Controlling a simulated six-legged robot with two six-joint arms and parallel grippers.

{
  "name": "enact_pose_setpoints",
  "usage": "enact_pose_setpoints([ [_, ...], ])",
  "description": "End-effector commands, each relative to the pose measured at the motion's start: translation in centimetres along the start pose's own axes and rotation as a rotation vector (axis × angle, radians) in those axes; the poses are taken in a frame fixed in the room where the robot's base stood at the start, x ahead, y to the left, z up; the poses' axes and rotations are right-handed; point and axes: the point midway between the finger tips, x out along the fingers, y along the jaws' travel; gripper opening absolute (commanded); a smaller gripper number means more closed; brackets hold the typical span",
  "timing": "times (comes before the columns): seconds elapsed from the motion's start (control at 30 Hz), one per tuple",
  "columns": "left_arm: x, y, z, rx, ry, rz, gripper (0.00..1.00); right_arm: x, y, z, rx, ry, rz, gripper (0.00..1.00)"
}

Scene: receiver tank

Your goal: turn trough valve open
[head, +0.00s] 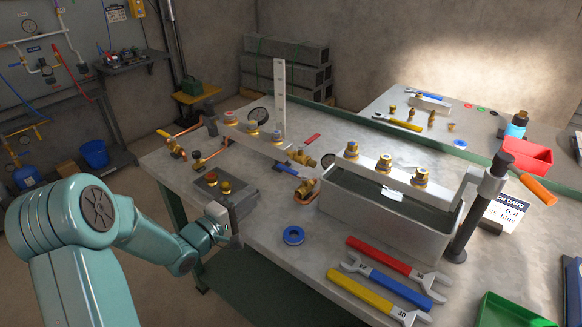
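The grey trough (385,213) stands on the right half of the bench, with several brass fittings along a bar over it. At its left end is a brass valve (306,187) with a short blue lever (285,168) pointing up and left; I take this as the trough valve. My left gripper (240,208) is at the bench's front edge, left of and nearer than the valve, and apart from it. It is seen from behind, beside a dark block with brass fittings (214,184), and its fingertips are hidden. My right gripper is not in view.
Red, blue and yellow wrenches (385,281) lie at the front right. A blue tape roll (293,235) lies before the trough. A manifold bar (252,138) with copper pipes is behind. Bench between gripper and trough is mostly clear.

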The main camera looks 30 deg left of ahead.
Motion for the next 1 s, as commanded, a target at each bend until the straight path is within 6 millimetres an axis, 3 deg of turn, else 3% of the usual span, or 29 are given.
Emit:
enact_pose_setpoints([
  [0.17, 1.6, 0.1, 0.1, 0.001, -0.003, 0.002, 0.34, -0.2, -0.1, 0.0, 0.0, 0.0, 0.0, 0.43],
  [0.7, 13.6, 0.1, 0.2, 0.001, -0.002, 0.001, 0.34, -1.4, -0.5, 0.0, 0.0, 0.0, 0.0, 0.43],
  [1.0, 16.1, 0.1, 0.1, 0.0, 0.0, 0.001, 0.34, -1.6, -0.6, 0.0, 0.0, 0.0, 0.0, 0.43],
])
